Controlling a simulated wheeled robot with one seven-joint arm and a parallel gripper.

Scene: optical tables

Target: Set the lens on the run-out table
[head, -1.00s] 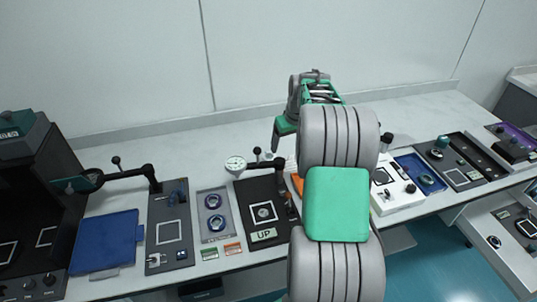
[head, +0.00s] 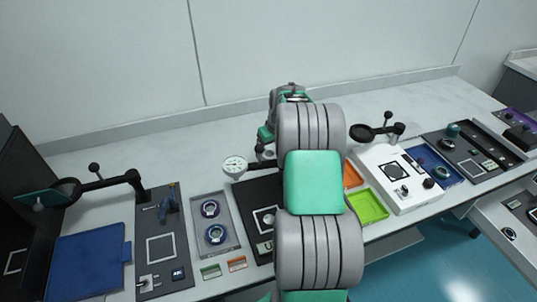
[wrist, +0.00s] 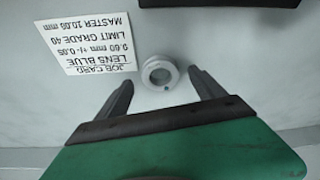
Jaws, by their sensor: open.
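Two ringed lenses, a purple one (head: 209,209) and a blue one (head: 215,234), lie in a grey tray (head: 229,222) left of centre in the head view. Right of them is a dark board (head: 255,195) with a white-framed square, partly hidden by my arm. A white dial gauge (head: 235,166) stands at its back left. I cannot tell for sure which fixture is the run-out table. My gripper (wrist: 161,79) is open in the wrist view. A small pale ring-shaped piece (wrist: 159,73) lies between its fingertips, apart from both. In the head view my arm hides the fingers.
A job card (wrist: 98,43) reading "LENS BLUE" lies beside the ring. Orange (head: 351,175) and green (head: 367,205) trays and a white instrument box (head: 410,195) stand right of my arm. A blue mat (head: 85,263) lies far left. The bench's back strip is clear.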

